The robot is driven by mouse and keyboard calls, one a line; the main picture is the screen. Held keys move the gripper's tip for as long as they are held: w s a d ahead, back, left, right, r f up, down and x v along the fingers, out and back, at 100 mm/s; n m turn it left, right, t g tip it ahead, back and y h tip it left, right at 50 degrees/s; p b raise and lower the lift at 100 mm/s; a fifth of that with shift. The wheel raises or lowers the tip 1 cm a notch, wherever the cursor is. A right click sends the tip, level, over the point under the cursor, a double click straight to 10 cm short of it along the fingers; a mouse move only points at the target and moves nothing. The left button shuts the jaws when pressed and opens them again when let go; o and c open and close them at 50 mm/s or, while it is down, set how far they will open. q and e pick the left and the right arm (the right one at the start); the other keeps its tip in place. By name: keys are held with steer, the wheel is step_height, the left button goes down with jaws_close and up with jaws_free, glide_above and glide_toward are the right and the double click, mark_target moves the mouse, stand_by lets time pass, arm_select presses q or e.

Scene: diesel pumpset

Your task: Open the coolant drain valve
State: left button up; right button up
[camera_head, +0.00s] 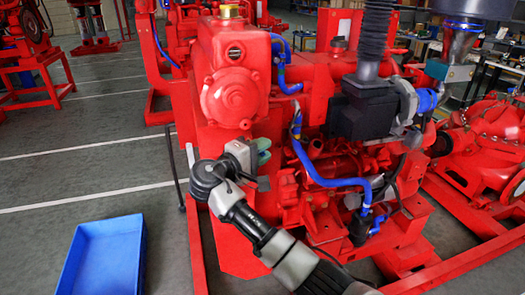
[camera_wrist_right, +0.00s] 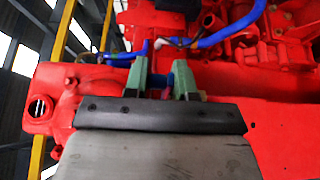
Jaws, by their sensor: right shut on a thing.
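My right gripper (camera_head: 264,150), with green fingertips, is at the side of the red pumpset (camera_head: 233,95), below its rounded front housing. In the wrist view its two green fingers (camera_wrist_right: 163,80) reach to the red machine surface. A small blue and dark part (camera_wrist_right: 178,72) shows between them, and the gripper is shut on it. It looks like the drain valve's handle, but its shape and turn angle are mostly hidden by the fingers. In the head view the gripper and hand cover the valve. My left gripper is not in view.
A blue open tray (camera_head: 101,256) lies on the floor at the lower left. Blue hoses (camera_head: 325,180) and red pipework lie right of the gripper. A black air-intake part (camera_head: 364,108) is above them. Another red machine (camera_head: 497,125) stands at the right. The floor at left is mostly clear.

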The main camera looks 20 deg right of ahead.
steer(key=shift+r, duration=0.45)
steer(key=o, duration=0.8)
steer(key=shift+f, duration=0.15)
steer(key=shift+a, duration=0.1)
steer(key=b+v, duration=0.2)
steer(key=v, duration=0.8)
steer(key=shift+s+a, duration=0.2)
steer(key=shift+a, duration=0.1)
steer(key=shift+c, duration=0.3)
